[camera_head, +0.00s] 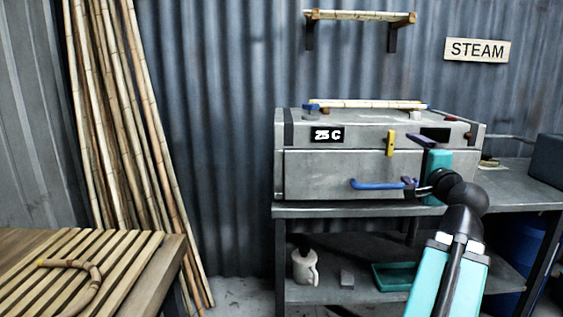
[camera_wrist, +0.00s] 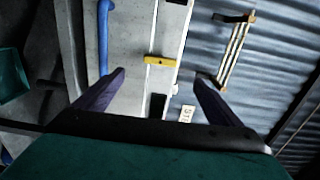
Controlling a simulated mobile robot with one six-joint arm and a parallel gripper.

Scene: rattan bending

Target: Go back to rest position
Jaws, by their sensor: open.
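My gripper (camera_head: 416,162) is in front of the right part of the grey steam box (camera_head: 310,175). In the wrist view its two dark fingers (camera_wrist: 160,80) are spread apart with nothing between them. The steam box stands on a metal bench and its lid looks shut. It has a blue handle (camera_head: 372,184) on the front, a yellow latch (camera_head: 390,144) and a display reading about 25 C. In the head view one finger overlaps the right end of the handle; I cannot tell whether they touch. The handle and latch also show in the wrist view.
A slatted wooden table (camera_head: 130,262) at the lower left bears a bent rattan piece (camera_head: 85,284). Tall rattan poles (camera_head: 130,120) lean on the corrugated wall. A rattan bundle lies on the box top (camera_head: 365,104). A mug (camera_head: 305,267) and green tray (camera_head: 393,276) sit on the lower shelf.

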